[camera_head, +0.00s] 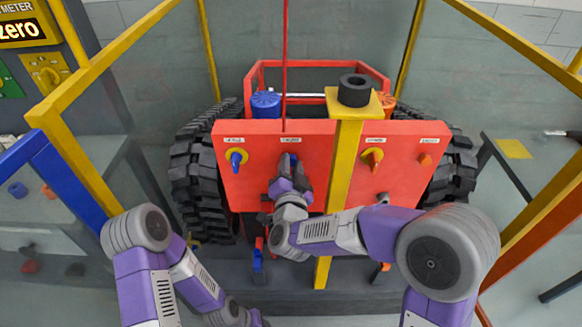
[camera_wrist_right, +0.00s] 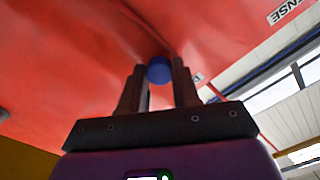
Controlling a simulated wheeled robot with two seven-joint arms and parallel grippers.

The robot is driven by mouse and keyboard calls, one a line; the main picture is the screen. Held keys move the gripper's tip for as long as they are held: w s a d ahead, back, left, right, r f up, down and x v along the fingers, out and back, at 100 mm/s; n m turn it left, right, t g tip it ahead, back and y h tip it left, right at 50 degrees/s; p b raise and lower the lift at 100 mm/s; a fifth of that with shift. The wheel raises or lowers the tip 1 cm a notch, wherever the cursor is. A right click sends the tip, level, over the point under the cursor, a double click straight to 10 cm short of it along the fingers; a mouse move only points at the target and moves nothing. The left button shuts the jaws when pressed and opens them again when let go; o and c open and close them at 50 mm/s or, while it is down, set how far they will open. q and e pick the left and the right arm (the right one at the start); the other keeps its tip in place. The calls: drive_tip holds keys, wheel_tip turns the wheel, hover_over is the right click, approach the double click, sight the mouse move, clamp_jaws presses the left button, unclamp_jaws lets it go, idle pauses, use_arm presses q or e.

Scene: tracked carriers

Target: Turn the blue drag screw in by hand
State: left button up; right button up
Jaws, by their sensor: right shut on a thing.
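The red carrier panel (camera_head: 325,185) faces me between two black tracks. My right gripper (camera_head: 289,168) reaches to the panel's left-middle part, below a small label. It is shut on a blue screw knob (camera_head: 291,157), which its fingers partly hide. In the right wrist view the blue knob (camera_wrist_right: 159,69) sits between the two dark fingertips (camera_wrist_right: 159,78), against the red surface. Another blue knob on a yellow disc (camera_head: 236,159) is to the left on the panel. My left arm is low at the left; its gripper is not visible.
A yellow post (camera_head: 345,190) with a black cap stands in front of the panel, right of my right gripper. Orange knobs (camera_head: 372,158) (camera_head: 425,159) are beyond it. Yellow frame bars (camera_head: 75,165) flank both sides. A thin red line (camera_head: 285,60) hangs above.

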use_arm(q)
drive_tip(key=shift+f, duration=0.55)
use_arm(e)
drive_tip(key=shift+m, duration=4.1)
drive_tip(key=m, duration=0.9)
drive_tip(key=shift+m, duration=0.4)
